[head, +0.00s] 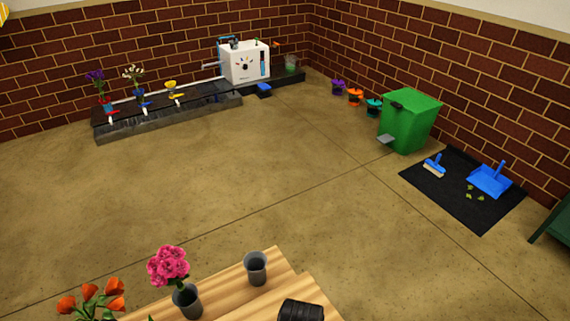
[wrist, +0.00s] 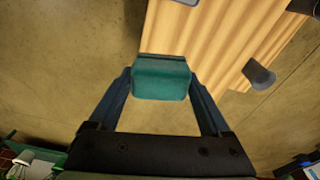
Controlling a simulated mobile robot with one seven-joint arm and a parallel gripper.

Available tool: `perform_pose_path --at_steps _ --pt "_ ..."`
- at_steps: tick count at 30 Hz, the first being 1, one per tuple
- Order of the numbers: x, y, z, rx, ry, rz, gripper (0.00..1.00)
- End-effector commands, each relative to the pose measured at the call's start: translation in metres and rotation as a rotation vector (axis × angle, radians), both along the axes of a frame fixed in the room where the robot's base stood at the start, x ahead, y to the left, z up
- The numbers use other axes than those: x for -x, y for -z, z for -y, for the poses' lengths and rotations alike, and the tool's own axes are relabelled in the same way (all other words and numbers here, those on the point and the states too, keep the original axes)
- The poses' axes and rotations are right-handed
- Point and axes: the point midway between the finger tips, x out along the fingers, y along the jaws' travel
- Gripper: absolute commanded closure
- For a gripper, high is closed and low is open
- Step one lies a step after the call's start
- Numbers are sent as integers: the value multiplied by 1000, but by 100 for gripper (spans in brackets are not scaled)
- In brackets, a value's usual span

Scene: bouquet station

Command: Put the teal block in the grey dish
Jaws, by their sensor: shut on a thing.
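In the wrist view the teal block (wrist: 161,84) is held between the two fingers of my gripper (wrist: 161,78). My gripper is shut on it, with a finger on each side. Open floor and the edge of a striped wooden table (wrist: 190,45) show behind the block. I cannot make out a grey dish for certain in either view. Grey cup-like vessels stand on the table, one of them empty (head: 256,268). The block does not show in the head view.
On the wooden table, a grey pot (head: 187,301) holds pink flowers (head: 168,266), with orange flowers (head: 92,299) beside it. A green bin (head: 410,121) and a black mat (head: 450,198) with a blue dustpan (head: 490,181) lie at right. The middle floor is clear.

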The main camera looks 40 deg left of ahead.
Motion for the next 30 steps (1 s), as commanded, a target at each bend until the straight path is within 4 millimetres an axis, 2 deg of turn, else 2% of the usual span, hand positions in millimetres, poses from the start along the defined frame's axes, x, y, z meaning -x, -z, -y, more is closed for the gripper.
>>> perform_pose_path --at_steps 1,3,6,9,13,19,26,30 --pt "23 22 -17 1 19 -4 70" --pt "48 39 -33 0 62 1 70" --pt "78 58 -48 -3 113 7 70" --pt "98 69 -57 -9 147 12 70" --pt "109 86 -61 -11 170 15 70" --pt "109 125 -62 -12 172 15 70" --pt "109 143 -62 -13 173 16 70" --pt "109 163 -61 -14 173 15 70"
